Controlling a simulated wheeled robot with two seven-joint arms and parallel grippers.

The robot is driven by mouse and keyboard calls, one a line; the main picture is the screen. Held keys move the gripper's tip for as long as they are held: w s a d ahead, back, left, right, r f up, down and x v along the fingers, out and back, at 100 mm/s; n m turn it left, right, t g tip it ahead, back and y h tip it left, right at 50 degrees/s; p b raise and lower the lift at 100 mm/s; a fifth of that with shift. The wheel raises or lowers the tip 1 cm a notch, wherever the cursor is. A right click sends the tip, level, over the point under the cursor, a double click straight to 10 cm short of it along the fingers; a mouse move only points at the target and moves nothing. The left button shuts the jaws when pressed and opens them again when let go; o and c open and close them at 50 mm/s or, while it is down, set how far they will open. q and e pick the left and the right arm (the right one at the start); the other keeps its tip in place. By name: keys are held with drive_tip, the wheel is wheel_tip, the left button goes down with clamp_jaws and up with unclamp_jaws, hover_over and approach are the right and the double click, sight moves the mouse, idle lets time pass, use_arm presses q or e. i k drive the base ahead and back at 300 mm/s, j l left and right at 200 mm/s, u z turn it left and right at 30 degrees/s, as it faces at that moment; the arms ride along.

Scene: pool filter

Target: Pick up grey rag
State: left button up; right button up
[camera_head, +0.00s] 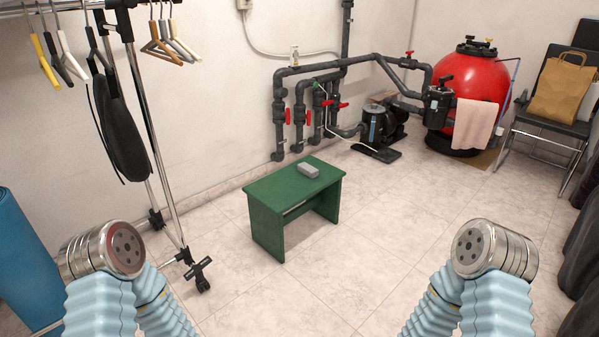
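A small grey block-shaped item (308,170), which may be the folded grey rag, lies on top of the green bench (280,189) in the middle of the head view. A pale pinkish cloth (475,127) hangs by the red tank on the right. Round metal joints of my left and right arms show at the lower left and lower right, well apart from the bench. No fingers of either gripper can be seen.
A clothes rack (150,110) with hangers stands on the left, beside a blue roll (22,262). Grey pipes (279,115), a pump (376,128) and a red tank (481,88) stand behind. A chair (540,127) holds a paper bag (563,92). Tiled floor before the bench is clear.

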sight(306, 170)
drive_tip(key=i+l+u, duration=0.1)
drive_tip(key=u, duration=0.25)
drive_tip(key=i+l+u, duration=0.1)
drive_tip(key=u, duration=0.25)
drive_tip(key=l+u, duration=0.15)
drive_tip(key=u, duration=0.2)
drive_tip(key=i+l+u, duration=0.3)
drive_tip(key=l, duration=0.35)
drive_tip(key=l+u, duration=0.25)
drive_tip(key=l, duration=0.45)
drive_tip(key=i+l+u, duration=0.1)
drive_tip(key=l+u, duration=0.2)
drive_tip(key=l, duration=0.4)
